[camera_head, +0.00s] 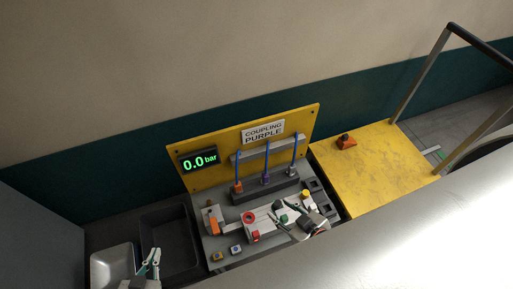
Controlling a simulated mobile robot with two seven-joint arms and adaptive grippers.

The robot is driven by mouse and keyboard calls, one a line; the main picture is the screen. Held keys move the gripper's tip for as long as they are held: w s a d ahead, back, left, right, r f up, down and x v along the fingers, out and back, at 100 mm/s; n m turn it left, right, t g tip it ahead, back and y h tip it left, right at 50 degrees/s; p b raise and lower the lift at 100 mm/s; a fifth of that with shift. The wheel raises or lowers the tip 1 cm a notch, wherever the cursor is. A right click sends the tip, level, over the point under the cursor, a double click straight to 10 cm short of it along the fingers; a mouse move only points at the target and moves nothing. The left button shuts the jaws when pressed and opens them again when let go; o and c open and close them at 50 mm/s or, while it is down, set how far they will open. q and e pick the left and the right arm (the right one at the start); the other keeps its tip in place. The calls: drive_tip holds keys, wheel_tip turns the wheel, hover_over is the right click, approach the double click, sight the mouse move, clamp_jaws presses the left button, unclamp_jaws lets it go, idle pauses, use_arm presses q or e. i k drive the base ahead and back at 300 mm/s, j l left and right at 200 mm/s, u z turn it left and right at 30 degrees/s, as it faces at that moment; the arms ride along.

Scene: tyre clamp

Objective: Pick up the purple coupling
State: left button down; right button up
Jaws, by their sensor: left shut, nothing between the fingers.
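The purple coupling (266,178) hangs at the lower end of the middle blue hose on a grey rack, above a dark block. It is small in the head view. My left gripper (154,254) is shut and empty at the lower left, in front of the dark bin and well away from the coupling. My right gripper (283,217) is over the grey bench top, below and right of the coupling and apart from it. Its fingers are too small against the clutter to tell whether they are open.
A yellow backboard (216,142) carries a "COUPLING PURPLE" sign (263,132) and a "0.0 bar" display (199,161). An orange coupling (238,186) hangs at the left hose. A red ring part (249,218) lies on the bench. A yellow table (375,170) with an orange object (346,142) stands right.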

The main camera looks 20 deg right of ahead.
sight(265, 181)
drive_tip(key=l, duration=0.5)
drive_tip(key=k+l+u, duration=0.15)
drive_tip(key=l, duration=0.9)
drive_tip(key=k+l+u, duration=0.15)
drive_tip(key=l, duration=0.85)
drive_tip(key=k+u, duration=0.05)
